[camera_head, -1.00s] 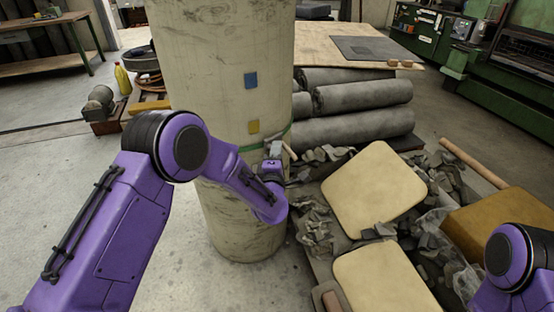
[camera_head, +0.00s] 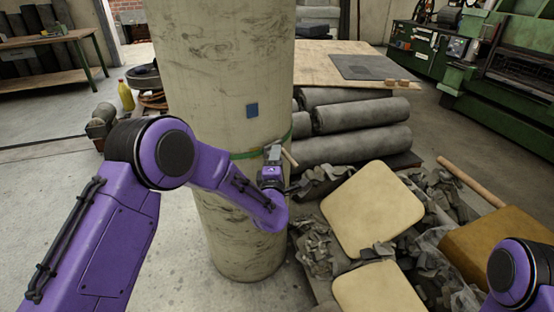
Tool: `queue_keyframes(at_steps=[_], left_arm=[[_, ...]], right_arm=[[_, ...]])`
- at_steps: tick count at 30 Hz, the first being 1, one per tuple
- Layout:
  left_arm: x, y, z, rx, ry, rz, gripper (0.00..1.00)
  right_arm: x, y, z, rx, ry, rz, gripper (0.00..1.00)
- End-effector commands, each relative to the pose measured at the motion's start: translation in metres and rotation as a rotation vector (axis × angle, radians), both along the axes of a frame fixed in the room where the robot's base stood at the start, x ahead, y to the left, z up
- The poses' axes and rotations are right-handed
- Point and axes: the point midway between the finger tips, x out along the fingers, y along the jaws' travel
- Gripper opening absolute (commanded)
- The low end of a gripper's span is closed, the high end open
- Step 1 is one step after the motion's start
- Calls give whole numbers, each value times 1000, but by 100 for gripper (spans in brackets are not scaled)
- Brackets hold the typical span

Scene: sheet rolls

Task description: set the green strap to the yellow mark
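The green strap (camera_head: 243,154) runs around the pale, scuffed column (camera_head: 224,60), a little below the blue mark (camera_head: 252,110). The yellow mark does not show now; the strap crosses about where it would be, so it seems covered. My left gripper (camera_head: 273,156) is at the column's right front, at strap height. A small pale bar (camera_head: 289,157) sticks out beside its fingers. The gripper appears shut on the strap's end there, though the fingers are small. My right gripper is out of view; only part of that arm shows at lower right.
Grey rolls (camera_head: 355,130) are stacked right of the column. Tan cushions (camera_head: 373,208) and grey scraps (camera_head: 313,245) lie at front right, with a wooden pole (camera_head: 470,181) behind. A yellow bottle (camera_head: 126,95) stands at left.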

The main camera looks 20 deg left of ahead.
Motion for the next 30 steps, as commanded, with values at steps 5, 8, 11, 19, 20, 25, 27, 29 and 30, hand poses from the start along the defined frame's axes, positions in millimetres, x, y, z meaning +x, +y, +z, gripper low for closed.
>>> queue_keyframes(at_steps=[5,8,11,19,20,25,27,29,30], left_arm=[[0,0,0,0,1,0,42],[-4,-1,-1,0,1,-1,42],[-19,-5,-3,1,2,-2,42],[-81,-17,-11,3,2,-2,42],[-86,-18,-12,2,1,-2,42],[-102,-21,-13,0,0,0,42],[-103,-21,-13,0,0,0,42],[-103,-21,-13,0,0,0,42],[-103,-21,-13,0,0,0,42]], right_arm=[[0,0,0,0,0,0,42],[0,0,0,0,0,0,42],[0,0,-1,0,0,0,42],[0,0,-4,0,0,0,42],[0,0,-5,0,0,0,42],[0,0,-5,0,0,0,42],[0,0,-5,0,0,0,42],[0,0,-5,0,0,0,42],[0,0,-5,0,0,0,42]])
